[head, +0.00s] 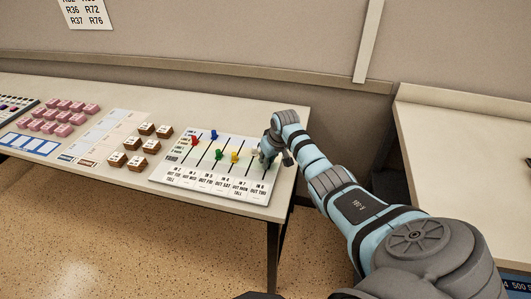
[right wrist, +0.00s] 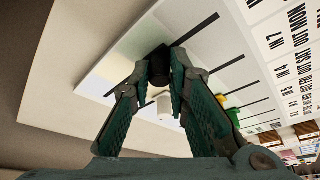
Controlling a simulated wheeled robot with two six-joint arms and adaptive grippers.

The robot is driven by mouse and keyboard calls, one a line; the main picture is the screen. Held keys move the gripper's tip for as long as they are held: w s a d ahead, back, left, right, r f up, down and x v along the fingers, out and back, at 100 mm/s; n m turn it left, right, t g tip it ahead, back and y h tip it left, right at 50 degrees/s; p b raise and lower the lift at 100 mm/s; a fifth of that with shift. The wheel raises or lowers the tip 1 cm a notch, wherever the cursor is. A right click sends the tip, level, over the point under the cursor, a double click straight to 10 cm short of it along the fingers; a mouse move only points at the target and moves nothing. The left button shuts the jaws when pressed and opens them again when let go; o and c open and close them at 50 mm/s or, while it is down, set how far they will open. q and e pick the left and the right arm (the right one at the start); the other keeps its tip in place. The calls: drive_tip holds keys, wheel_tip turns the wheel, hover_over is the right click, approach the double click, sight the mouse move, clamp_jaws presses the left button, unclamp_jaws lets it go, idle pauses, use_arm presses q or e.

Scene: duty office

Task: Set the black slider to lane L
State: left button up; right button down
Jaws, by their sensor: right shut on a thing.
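The white slider board (head: 228,196) lies on the desk near its right end, with dark slots and printed labels. In the head view my right gripper (head: 268,151) is over the board's right side, and the arm hides part of that side. In the right wrist view the black slider (right wrist: 158,64) sits between the fingertips of the right gripper (right wrist: 161,75), which is shut on it. I cannot make out the black slider in the head view. The lane markings (head: 177,145) at the board's left are too small to read. My left gripper is not in view.
A white slider (right wrist: 164,104) is close beside the fingers. Red (head: 195,141), blue (head: 214,135), green (head: 218,154) and yellow (head: 234,157) sliders stand further left. Brown-and-white blocks (head: 134,144) and pink blocks (head: 50,127) lie left of the board. A second desk (head: 460,140) is at right.

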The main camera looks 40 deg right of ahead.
drive_tip(key=c, duration=1.7)
unclamp_jaws()
drive_tip(key=shift+s+a+r, duration=0.1)
drive_tip(key=shift+r, duration=0.05)
drive_tip(key=shift+o, duration=0.8)
drive_tip(key=shift+w, duration=0.25)
drive_tip(key=shift+s+d+r, duration=0.15)
drive_tip(key=shift+s+d, duration=0.05)
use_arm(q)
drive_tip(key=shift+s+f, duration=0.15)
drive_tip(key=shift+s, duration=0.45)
use_arm(e)
drive_tip(key=v, duration=1.1)
drive_tip(key=shift+a, duration=0.25)
drive_tip(key=shift+r, duration=0.1)
